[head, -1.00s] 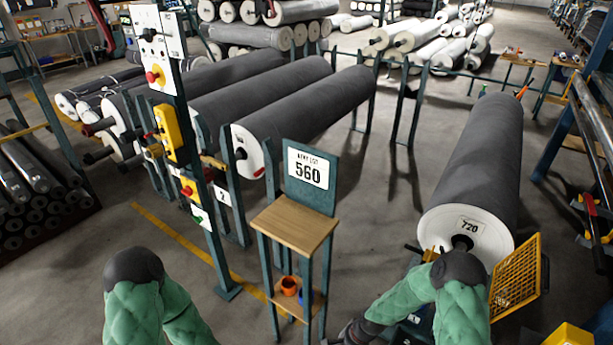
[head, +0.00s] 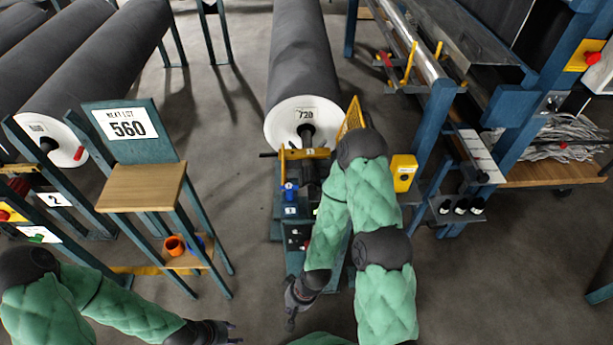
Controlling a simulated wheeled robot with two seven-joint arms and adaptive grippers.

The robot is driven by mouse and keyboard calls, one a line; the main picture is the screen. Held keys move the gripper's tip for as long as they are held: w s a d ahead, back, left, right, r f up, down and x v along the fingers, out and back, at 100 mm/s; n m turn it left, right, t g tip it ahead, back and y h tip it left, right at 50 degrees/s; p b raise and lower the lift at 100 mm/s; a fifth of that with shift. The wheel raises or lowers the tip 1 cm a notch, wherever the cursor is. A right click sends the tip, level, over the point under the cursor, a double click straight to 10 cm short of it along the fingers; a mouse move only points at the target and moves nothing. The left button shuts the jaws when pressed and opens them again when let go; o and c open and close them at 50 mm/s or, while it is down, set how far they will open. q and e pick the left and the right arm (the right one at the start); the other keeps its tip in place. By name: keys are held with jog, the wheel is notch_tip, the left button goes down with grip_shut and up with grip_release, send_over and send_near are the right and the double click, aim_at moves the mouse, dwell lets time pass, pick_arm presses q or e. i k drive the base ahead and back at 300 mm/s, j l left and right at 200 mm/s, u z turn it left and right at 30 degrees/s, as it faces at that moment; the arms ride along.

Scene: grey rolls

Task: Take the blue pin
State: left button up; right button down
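A small blue piece (head: 290,190), which looks like the blue pin, stands on the teal machine below the end of the 720 roll. Another blue item (head: 197,243), partly hidden, is on the lower shelf of the wooden-topped stand beside an orange cup (head: 174,245). My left gripper (head: 232,332) is at the bottom of the view, left of the machine, with its fingertips apart and nothing seen between them. My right gripper (head: 290,318) hangs in front of the machine, below and apart from the blue piece; its fingers are too small and dark to judge.
The wooden-topped stand (head: 140,187) with the 560 sign is left of the machine (head: 294,238). The grey roll (head: 305,55) is behind it. A yellow box (head: 403,172) and a blue rack (head: 432,140) stand at right. Floor is clear between stand and machine.

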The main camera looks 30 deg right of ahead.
aim_at(289, 186)
jog(key=z, duration=0.7)
